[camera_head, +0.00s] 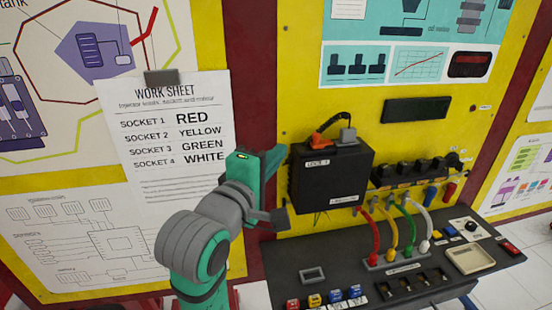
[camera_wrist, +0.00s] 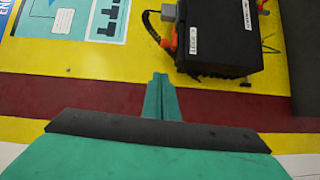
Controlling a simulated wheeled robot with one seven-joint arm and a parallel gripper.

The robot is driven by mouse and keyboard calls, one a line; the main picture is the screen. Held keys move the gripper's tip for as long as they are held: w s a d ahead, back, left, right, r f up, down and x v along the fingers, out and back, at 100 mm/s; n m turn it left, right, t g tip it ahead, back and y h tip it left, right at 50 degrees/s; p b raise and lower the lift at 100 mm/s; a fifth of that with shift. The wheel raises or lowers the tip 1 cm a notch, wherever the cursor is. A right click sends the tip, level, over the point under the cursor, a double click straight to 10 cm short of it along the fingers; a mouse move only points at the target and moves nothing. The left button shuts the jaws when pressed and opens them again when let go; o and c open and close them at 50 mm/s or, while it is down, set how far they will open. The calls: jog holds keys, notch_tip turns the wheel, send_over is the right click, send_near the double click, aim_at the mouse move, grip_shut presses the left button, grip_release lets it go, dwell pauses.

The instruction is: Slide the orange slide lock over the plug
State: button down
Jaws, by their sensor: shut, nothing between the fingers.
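The orange slide lock (camera_head: 318,138) sits on top of the black box (camera_head: 333,178), at the base of a black cable, beside a grey plug (camera_head: 348,135). In the wrist view the orange part (camera_wrist: 170,43) shows at the left edge of the black box (camera_wrist: 220,45), with the grey plug (camera_wrist: 168,13) next to it. I cannot tell whether the lock covers the plug. My gripper (camera_head: 281,153) is left of the box in the head view, apart from the lock. Its fingers (camera_wrist: 160,78) are together and empty in the wrist view.
A black console (camera_head: 285,262) juts out below the box, with red, yellow, green and white cables (camera_head: 395,228) at its right. A work sheet (camera_head: 168,135) hangs on the yellow panel behind my arm.

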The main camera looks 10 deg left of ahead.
jog(key=shift+w+d+f, duration=0.1)
jog(key=shift+w+d, duration=0.8)
jog(key=shift+w, duration=0.35)
jog(key=shift+w+d+f, duration=0.1)
jog(key=shift+w+d, duration=0.85)
jog(key=shift+w, duration=0.3)
jog(key=shift+w+d+f, duration=0.1)
jog(key=shift+w+d, duration=0.8)
jog(key=shift+w, duration=0.35)
jog(key=shift+w, duration=0.1)
